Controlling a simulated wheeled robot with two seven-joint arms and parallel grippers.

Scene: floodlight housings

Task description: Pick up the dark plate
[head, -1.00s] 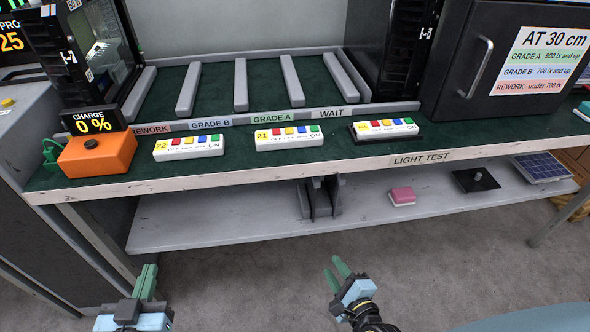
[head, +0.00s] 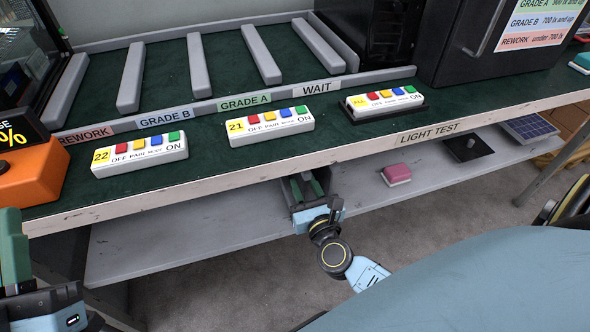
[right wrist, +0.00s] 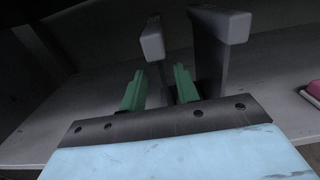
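A black square plate (head: 467,149) with a small grey knob lies flat on the lower shelf, right of the middle in the head view. My right gripper (head: 307,187) is at the grey upright holder (head: 291,196) on the same shelf, well left of that plate. In the right wrist view its two green fingers (right wrist: 159,88) are apart, pointing at the holder's grey uprights (right wrist: 213,50). I see no plate between the fingers. My left gripper (head: 14,255) is at the left edge, partly cut off; its finger gap cannot be made out.
A pink block (head: 396,174) and a solar panel (head: 529,130) also lie on the lower shelf (head: 190,228). The bench edge (head: 200,184) overhangs it. A dark box stands behind at right.

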